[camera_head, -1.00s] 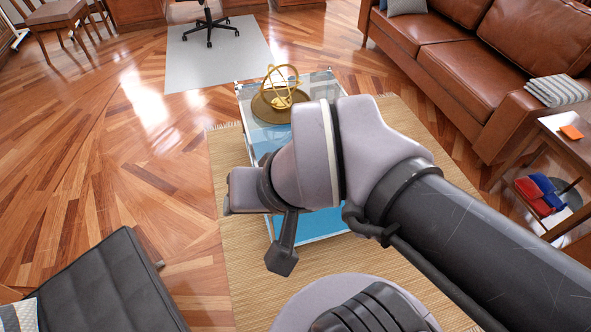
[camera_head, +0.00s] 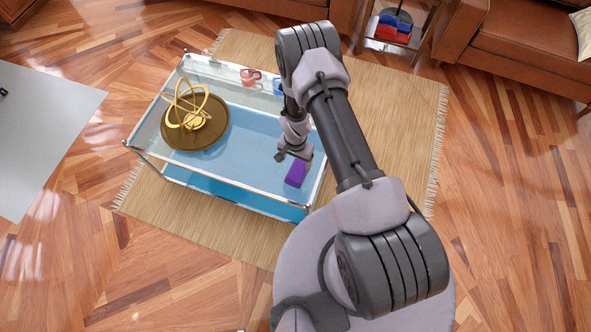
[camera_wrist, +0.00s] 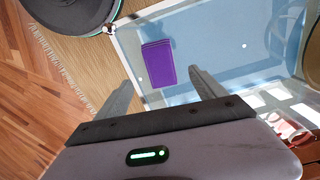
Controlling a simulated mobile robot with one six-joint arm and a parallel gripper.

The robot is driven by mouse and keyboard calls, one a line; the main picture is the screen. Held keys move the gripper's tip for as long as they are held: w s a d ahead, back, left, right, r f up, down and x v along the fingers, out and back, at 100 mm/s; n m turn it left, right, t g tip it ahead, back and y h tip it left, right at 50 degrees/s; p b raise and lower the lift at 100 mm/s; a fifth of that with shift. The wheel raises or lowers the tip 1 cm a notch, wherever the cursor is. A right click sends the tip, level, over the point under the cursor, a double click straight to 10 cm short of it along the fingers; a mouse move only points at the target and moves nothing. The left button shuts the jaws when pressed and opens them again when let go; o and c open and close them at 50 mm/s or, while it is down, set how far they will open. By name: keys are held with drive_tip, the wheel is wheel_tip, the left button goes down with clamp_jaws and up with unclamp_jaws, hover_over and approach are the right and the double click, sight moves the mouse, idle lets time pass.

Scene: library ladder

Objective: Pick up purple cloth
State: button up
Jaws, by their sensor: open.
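The purple cloth (camera_head: 296,173) is a small folded rectangle lying on the glass-topped table (camera_head: 243,150), near its front right end. In the wrist view the purple cloth (camera_wrist: 159,63) lies flat, ahead of my gripper and roughly between the lines of its fingers. My gripper (camera_head: 294,154) hangs just behind the cloth in the head view. In the wrist view my gripper (camera_wrist: 163,80) has its two fingers spread apart with nothing between them. The cloth looks apart from the fingertips; the exact height above it is hard to tell.
A gold armillary ornament on a round brown base (camera_head: 195,122) stands on the table's left part. A red mug (camera_head: 249,76) and a blue mug (camera_head: 278,86) are at the back edge. A woven rug (camera_head: 390,125) lies under the table. The tabletop's middle is clear.

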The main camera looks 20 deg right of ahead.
drive_tip(key=b, duration=0.2)
hover_over(297, 171)
drive_tip(key=f, duration=0.6)
drive_tip(key=shift+s+f, duration=0.3)
drive_tip(key=shift+s, duration=0.05)
drive_tip(key=f, duration=0.2)
drive_tip(key=f+b, duration=0.2)
drive_tip(key=f, duration=0.1)
drive_tip(key=shift+w+f, duration=0.35)
drive_tip(key=shift+r, duration=0.1)
drive_tip(key=c, duration=1.5)
drive_tip(key=shift+o, duration=0.2)
drive_tip(key=r+p, duration=0.2)
drive_tip(key=r, duration=0.2)
drive_tip(key=shift+d, duration=0.2)
drive_tip(key=s+d+p, duration=0.1)
drive_tip(key=s+d, duration=0.1)
drive_tip(key=d, duration=0.5)
drive_tip(key=s+d+r+p, duration=0.1)
drive_tip(key=s+d, duration=0.1)
drive_tip(key=d, duration=0.6)
drive_tip(key=shift+s, duration=0.25)
